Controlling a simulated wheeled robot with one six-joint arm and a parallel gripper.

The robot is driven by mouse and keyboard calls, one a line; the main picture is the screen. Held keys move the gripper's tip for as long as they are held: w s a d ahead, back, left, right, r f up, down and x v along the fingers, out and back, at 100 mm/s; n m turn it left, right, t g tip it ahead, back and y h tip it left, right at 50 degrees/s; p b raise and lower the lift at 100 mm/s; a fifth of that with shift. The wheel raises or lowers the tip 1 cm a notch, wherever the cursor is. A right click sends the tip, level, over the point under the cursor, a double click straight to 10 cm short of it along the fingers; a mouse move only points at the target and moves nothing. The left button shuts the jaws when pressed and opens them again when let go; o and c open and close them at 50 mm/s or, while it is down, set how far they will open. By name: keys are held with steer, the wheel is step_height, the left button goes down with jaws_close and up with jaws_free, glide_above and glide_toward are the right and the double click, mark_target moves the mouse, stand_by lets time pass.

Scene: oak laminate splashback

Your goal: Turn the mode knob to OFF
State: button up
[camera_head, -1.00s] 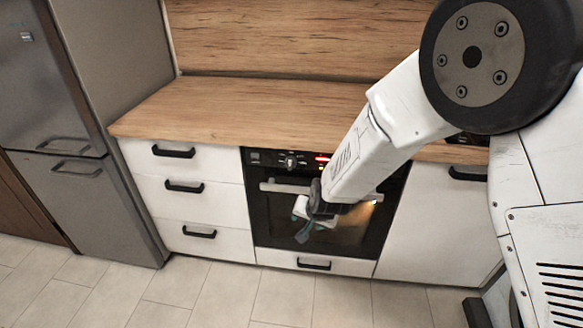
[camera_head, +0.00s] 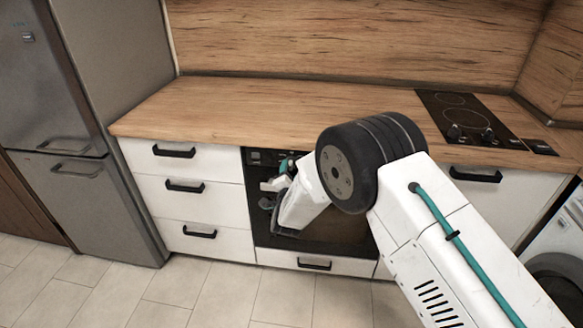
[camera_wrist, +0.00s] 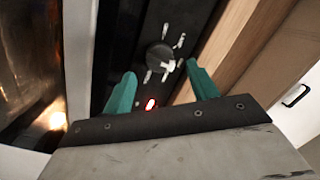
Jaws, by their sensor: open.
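The mode knob (camera_wrist: 160,57) is a dark round dial with white marks around it on the black oven panel, seen in the wrist view. I cannot read the marks. A small red light (camera_wrist: 151,104) glows on the panel near it. My gripper (camera_wrist: 161,82) is open, its two teal fingers apart, with the knob showing beyond and between the fingertips; no contact is visible. In the head view my gripper (camera_head: 279,175) is at the front of the oven panel (camera_head: 262,157), and my arm hides the knob there.
The oven door (camera_head: 345,228) is below the panel, with its handle partly hidden by my arm. The wooden countertop (camera_head: 230,108) lies just above. White drawers (camera_head: 190,160) stand to the left. A cooktop (camera_head: 468,118) with knobs sits at the right.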

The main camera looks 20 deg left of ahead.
mark_target(292, 166)
steer(key=shift+x, duration=1.9)
steer(key=c, duration=1)
